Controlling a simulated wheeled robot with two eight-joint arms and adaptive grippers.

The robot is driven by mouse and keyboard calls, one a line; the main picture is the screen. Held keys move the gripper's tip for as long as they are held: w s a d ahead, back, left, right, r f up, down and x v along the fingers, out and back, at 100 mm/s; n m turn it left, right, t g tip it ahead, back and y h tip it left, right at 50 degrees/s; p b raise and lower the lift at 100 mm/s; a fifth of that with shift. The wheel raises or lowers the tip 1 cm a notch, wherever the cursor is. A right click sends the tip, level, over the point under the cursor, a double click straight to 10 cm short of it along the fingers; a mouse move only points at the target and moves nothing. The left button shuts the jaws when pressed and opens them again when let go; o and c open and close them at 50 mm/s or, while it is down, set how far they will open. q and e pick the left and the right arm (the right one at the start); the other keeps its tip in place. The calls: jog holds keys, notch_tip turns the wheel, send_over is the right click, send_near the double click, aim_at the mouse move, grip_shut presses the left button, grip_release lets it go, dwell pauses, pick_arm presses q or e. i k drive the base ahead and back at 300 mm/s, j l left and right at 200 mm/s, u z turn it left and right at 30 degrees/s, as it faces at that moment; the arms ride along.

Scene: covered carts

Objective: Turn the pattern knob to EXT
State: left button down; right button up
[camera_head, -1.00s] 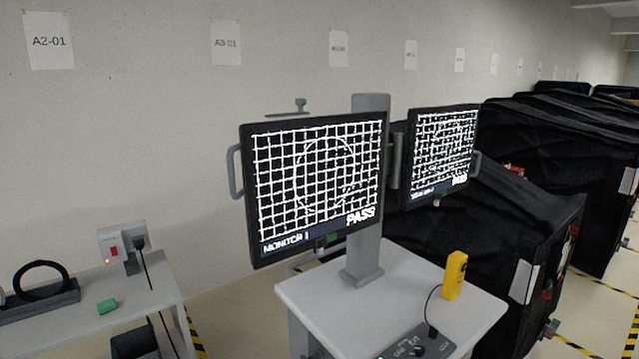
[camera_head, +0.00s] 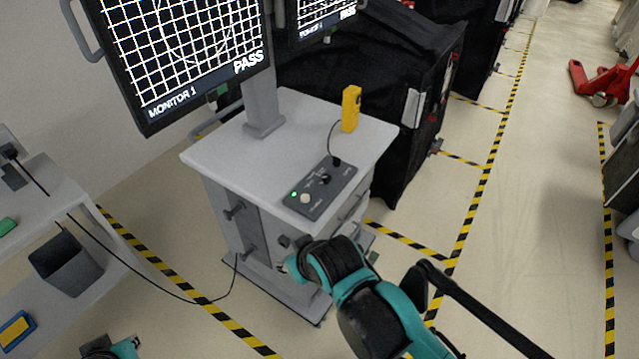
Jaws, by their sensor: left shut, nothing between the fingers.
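A dark control box (camera_head: 342,189) lies on the grey cart top. It has a small black knob (camera_head: 323,178), a pale button and a lit green lamp. Its lettering is too small to read, so the knob's setting cannot be told. Monitor 1 (camera_head: 190,50) shows a white grid with a circle and PASS. My left gripper (camera_head: 112,348) shows only in part at the bottom left edge, shut and empty, well away from the box. My right arm reaches in from the lower right, its visible end by the cart's front; no right fingers can be made out.
A yellow handheld device (camera_head: 350,108) stands on the cart top (camera_head: 225,150), behind the box. A second monitor (camera_head: 318,20) is at the top. Black covered carts (camera_head: 385,85) stand to the right. A side table (camera_head: 60,200) and bin (camera_head: 66,262) are at left.

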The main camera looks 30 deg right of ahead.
aim_at(326, 178)
jog(key=l, duration=0.45)
jog(key=k+l+u, duration=0.1)
jog(key=l, duration=0.35)
jog(key=k+l, duration=0.1)
jog(key=l, duration=0.4)
